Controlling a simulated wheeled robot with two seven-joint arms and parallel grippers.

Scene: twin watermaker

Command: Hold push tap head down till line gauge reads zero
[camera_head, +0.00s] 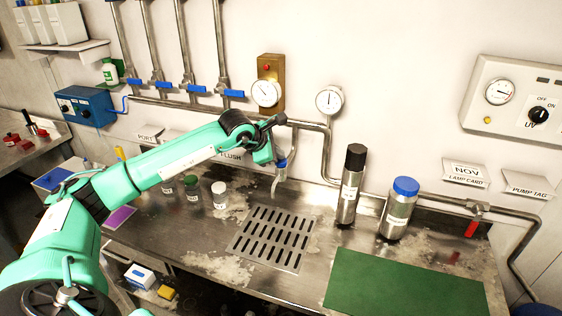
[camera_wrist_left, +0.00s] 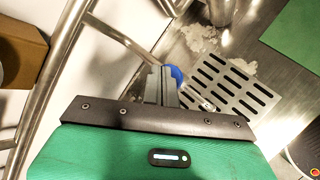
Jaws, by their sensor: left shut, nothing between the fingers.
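The push tap (camera_head: 278,183) is a small spout over the drain grate, with a blue head (camera_wrist_left: 177,75) that shows beside my fingers in the left wrist view. My left gripper (camera_head: 280,158) is shut and empty, right at the top of the tap; its fingers also show in the left wrist view (camera_wrist_left: 161,84). They look close to or touching the blue head; I cannot tell whether it is pressed down. A round white gauge (camera_head: 329,99) stands on the pipe behind. Another gauge (camera_head: 265,93) sits on a brown plate. Their readings are too small to tell.
A slotted drain grate (camera_head: 272,238) lies below the tap. A black-capped steel cylinder (camera_head: 350,186) and a blue-capped cylinder (camera_head: 398,210) stand to the right, behind a green mat (camera_head: 405,284). Small jars (camera_head: 219,195) stand left of the tap. Pipes run along the wall.

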